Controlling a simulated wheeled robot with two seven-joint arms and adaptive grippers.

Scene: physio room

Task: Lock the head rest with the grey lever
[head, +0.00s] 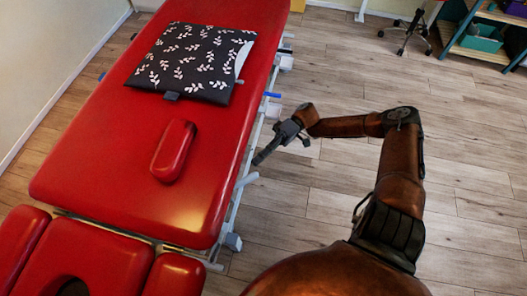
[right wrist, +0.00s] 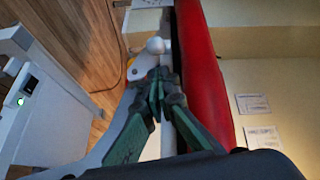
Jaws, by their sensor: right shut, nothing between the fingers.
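The head rest (head: 85,262), red with a dark face hole, is at the table's near end in the head view. A light grey lever-like piece (head: 247,180) sticks out from the table's right side, below the red top. My right gripper (head: 257,160) is beside that edge, a little beyond this piece, and looks apart from it. In the right wrist view its dark green fingers (right wrist: 157,80) are shut with nothing between them. A pale rounded knob (right wrist: 155,45) shows just beyond the fingertips; I cannot tell whether it belongs to the lever. My left gripper is not in view.
The red treatment table (head: 110,190) carries a patterned dark cushion (head: 190,62) and a small red bolster (head: 174,150). A blue-ended lever (head: 272,95) sticks out farther along the same side.

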